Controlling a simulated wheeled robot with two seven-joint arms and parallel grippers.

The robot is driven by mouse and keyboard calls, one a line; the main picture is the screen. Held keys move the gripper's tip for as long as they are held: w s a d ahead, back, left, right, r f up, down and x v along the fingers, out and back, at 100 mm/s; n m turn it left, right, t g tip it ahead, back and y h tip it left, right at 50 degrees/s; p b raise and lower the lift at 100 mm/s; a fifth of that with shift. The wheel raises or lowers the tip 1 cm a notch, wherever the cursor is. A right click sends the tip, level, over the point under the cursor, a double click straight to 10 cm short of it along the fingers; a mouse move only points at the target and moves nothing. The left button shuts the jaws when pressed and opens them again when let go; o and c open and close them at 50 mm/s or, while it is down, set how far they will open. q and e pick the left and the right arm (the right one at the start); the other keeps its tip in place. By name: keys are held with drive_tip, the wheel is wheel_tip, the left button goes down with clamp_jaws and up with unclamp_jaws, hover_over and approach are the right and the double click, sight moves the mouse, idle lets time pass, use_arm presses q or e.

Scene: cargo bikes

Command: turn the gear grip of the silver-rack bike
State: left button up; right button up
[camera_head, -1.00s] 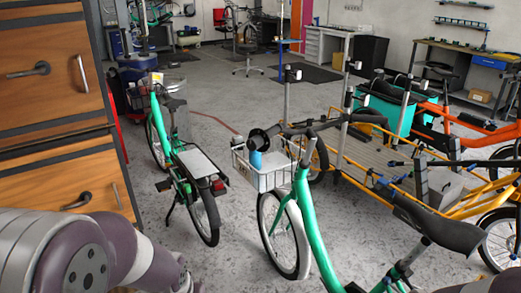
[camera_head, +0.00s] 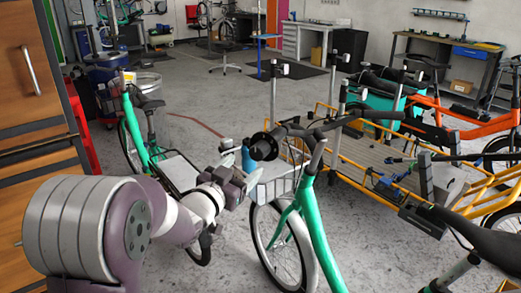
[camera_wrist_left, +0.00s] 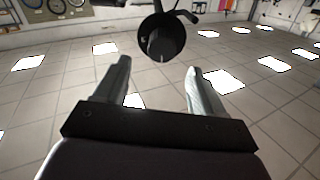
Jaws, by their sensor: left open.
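The near green bike (camera_head: 309,213) stands at the centre right with a pale front rack or basket (camera_head: 281,182). Its black handlebar grip (camera_head: 265,147) points toward the left, its round end facing my arm. In the left wrist view the black grip (camera_wrist_left: 161,38) shows end-on, ahead of and between the fingers. My left gripper (camera_head: 243,171) is open and empty, just left of and slightly below the grip, apart from it. It also shows in the left wrist view (camera_wrist_left: 158,72). My arm and gripper partly hide the rack. My right gripper is not in view.
A second green bike (camera_head: 131,126) stands behind my left arm, partly hidden. A wooden drawer cabinet (camera_head: 22,110) is close on the left. A yellow cargo bike (camera_head: 463,205) and an orange bike (camera_head: 437,113) stand at the right. Open floor lies behind.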

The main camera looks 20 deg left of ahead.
sight(256, 155)
use_arm(q)
drive_tip(key=x, duration=0.9)
drive_tip(key=shift+w+f+p, duration=0.1)
drive_tip(key=shift+w+p, duration=0.25)
drive_tip(key=shift+w, duration=0.05)
drive_tip(key=shift+s, duration=0.1)
drive_tip(key=c, duration=1)
